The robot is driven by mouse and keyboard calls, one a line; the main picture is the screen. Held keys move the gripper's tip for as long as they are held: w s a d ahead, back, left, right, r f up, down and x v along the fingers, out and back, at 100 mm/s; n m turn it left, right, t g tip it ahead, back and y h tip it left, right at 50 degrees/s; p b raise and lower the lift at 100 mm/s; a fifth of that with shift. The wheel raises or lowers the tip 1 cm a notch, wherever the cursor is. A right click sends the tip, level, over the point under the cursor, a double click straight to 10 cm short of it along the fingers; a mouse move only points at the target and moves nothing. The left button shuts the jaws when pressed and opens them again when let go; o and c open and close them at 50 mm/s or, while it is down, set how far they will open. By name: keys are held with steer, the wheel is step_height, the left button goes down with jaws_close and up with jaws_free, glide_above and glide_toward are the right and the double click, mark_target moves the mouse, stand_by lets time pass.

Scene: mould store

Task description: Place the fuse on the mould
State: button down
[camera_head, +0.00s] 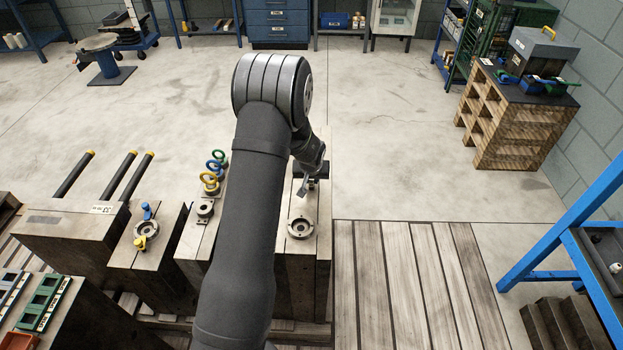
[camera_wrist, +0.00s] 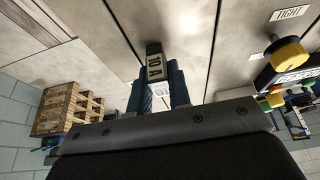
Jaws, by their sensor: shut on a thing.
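A fuse (camera_wrist: 154,62) with a white "10 A" label sits between the two fingers of my gripper (camera_wrist: 158,84) in the wrist view. My gripper is shut on it. In the head view my gripper (camera_head: 308,184) hangs over the far part of a steel mould block (camera_head: 312,262), beyond its round locating ring (camera_head: 301,227). The arm hides much of this block's left side. In the head view the fuse is too small to make out clearly. Which of the several mould blocks is the task's mould, I cannot tell.
Left stand a block with coloured eyebolts (camera_head: 210,180), one with blue and yellow fittings (camera_head: 146,232), and one with black rods (camera_head: 118,178). Wooden slats (camera_head: 410,285) lie bare at right. A blue-framed rack (camera_head: 560,235) and stacked pallets (camera_head: 515,125) stand further right.

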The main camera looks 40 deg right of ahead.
steer(key=shift+f, duration=0.1)
steer(key=c, duration=1.3)
jaws_free()
steer(key=shift+c, duration=0.2)
steer(key=shift+r, duration=0.4)
steer(key=v, duration=1.1)
steer(key=shift+s+a+r, duration=0.15)
steer(key=x, duration=1.2)
